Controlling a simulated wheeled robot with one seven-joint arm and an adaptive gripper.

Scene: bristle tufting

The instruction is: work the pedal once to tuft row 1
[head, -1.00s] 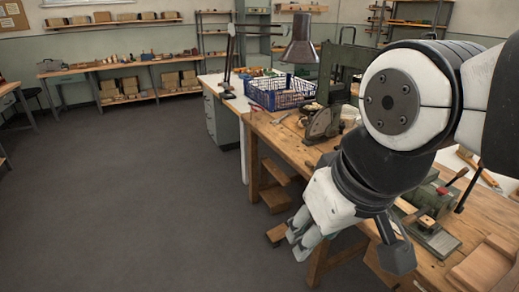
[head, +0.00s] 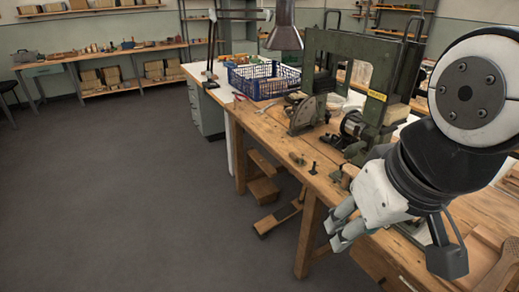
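A wooden pedal (head: 279,217), a long low board, lies near the floor beneath the front of the bench. The green tufting machine (head: 387,72) stands on the bench above and behind it, with a round graduated disc (head: 304,116) at its left. My gripper (head: 334,234) points down and left near the bench's front edge, to the right of the pedal and apart from it in the picture. Its two pale fingers lie close together with nothing visible in them. How far apart they are is unclear. My arm hides part of the bench and machine.
The wooden bench (head: 262,126) runs along the right, its front leg (head: 308,236) standing just right of the pedal. Wooden blocks (head: 263,190) sit under the bench behind the pedal. A blue crate (head: 264,80) and a lamp (head: 285,32) stand farther back. The floor (head: 130,190) at left is clear.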

